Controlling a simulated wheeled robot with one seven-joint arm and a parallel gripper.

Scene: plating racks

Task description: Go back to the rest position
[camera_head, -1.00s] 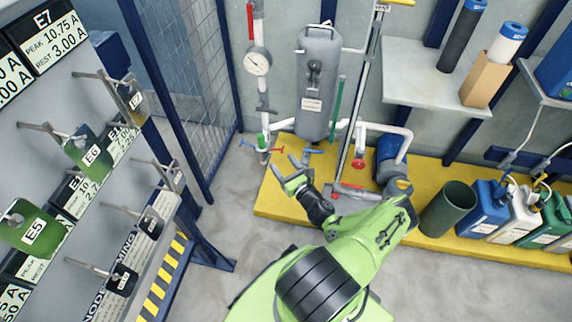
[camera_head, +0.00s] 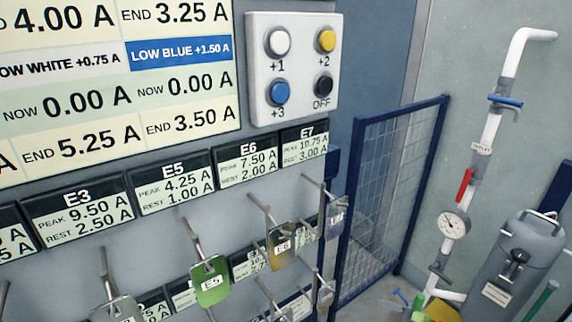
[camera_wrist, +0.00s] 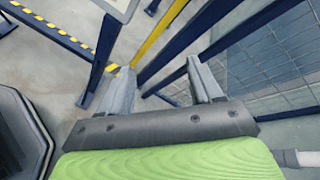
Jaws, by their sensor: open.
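My gripper (camera_wrist: 163,86) shows in the wrist view. Its two grey fingers stand well apart with nothing between them. Past the fingers are grey floor, a yellow strip and dark blue posts. The head view now faces the rack panel, and most of my arm is out of that picture. Green plate E5 (camera_head: 210,281) and brownish plate E6 (camera_head: 281,245) hang from hooks on the panel, apart from my gripper as far as the views show.
A button box (camera_head: 293,69) with white, yellow, blue and black buttons is above the hooks. A blue-framed mesh panel (camera_head: 391,195) stands at the rack's right. Farther right are a pipe with a gauge (camera_head: 453,223) and a grey tank (camera_head: 515,262). Bare floor shows in the wrist view.

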